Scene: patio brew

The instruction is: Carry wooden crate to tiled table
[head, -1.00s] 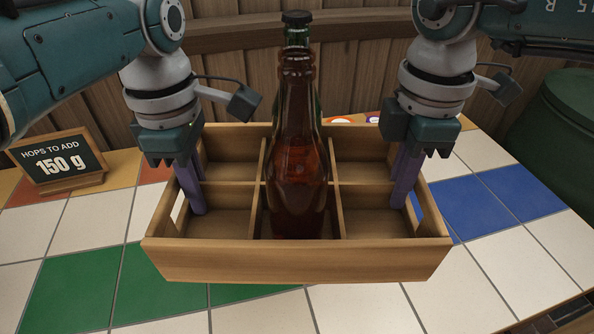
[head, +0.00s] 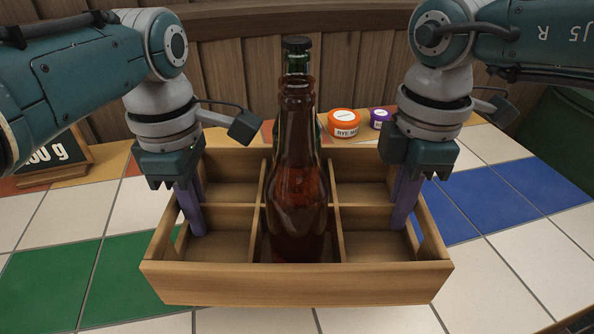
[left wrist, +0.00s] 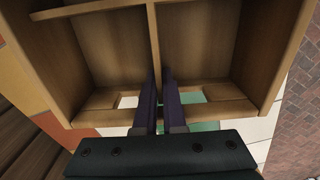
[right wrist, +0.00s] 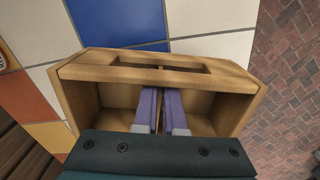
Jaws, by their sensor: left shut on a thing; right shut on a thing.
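The wooden crate (head: 296,284) has six compartments and looks level in the head view. A brown bottle (head: 297,180) stands upright in its front middle compartment. A green bottle (head: 297,58) is mostly hidden behind it. The tiled table (head: 530,250), with white, green and blue tiles, lies beneath the crate. I cannot tell whether the crate touches it.
An orange tub (head: 344,124) and a purple tub (head: 380,118) stand behind the crate. A chalkboard sign (head: 55,160) is at the left, partly behind my arm. A wooden fence (head: 240,75) closes the back. Tiles left and right of the crate are clear. Brick paving (right wrist: 292,80) shows beyond the table.

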